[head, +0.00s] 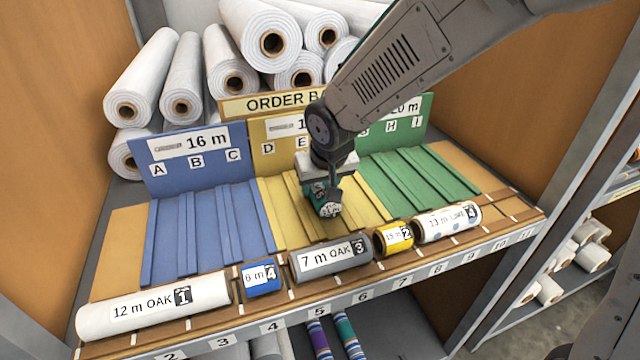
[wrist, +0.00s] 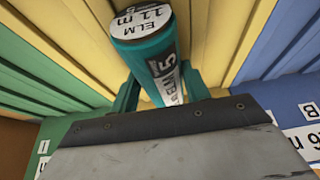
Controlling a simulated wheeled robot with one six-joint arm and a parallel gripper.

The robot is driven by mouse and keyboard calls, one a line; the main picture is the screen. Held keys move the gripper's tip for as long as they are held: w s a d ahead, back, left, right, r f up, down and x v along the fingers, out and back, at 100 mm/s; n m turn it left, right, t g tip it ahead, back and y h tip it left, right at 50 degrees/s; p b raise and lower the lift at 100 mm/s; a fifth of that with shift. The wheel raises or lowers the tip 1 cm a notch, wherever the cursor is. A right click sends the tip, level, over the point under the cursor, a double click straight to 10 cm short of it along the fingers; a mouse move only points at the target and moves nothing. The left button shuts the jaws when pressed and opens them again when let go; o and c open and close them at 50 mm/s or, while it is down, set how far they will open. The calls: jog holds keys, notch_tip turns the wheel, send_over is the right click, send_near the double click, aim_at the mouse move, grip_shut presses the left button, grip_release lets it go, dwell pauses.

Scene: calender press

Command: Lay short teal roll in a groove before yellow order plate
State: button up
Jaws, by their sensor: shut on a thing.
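The short teal roll (head: 325,205) is in my gripper, over the yellow grooved section (head: 285,225) in front of the yellow order plate (head: 270,132). In the wrist view the teal roll (wrist: 155,50) has a white end label reading ELM 11 m and a side label with a 5. My gripper (head: 327,190) is shut on it; the gripper also shows in the wrist view (wrist: 160,95). The roll lies roughly along the grooves. I cannot tell whether it touches the groove floor. My arm hides part of the yellow plate.
Blue grooves (head: 205,235) lie left and green grooves (head: 420,178) right. On the front ledge lie a white roll (head: 150,308), a blue roll (head: 262,280), a grey roll (head: 330,261), a yellow roll (head: 393,238) and a patterned roll (head: 447,222). Large white rolls (head: 228,75) are stacked behind.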

jog(key=shift+f, duration=0.1)
jog(key=o, duration=1.1)
jog(key=shift+r, duration=0.25)
jog(key=v, duration=1.2)
jog(key=s+d+r+m+g+h, duration=0.1)
jog(key=s+d, duration=0.3)
jog(key=d, duration=0.2)
jog(key=s+d+r+m, duration=0.1)
jog(key=s+d, duration=0.2)
jog(key=d, duration=0.3)
jog(key=s+d, duration=0.3)
jog(key=s, duration=0.2)
jog(key=s+d+g, duration=0.1)
jog(key=s+d, duration=0.2)
jog(key=s, duration=0.2)
jog(key=s+d+f+m+g, duration=0.1)
jog(key=s+d, duration=0.2)
jog(key=s, duration=0.3)
jog(key=shift+d, duration=0.4)
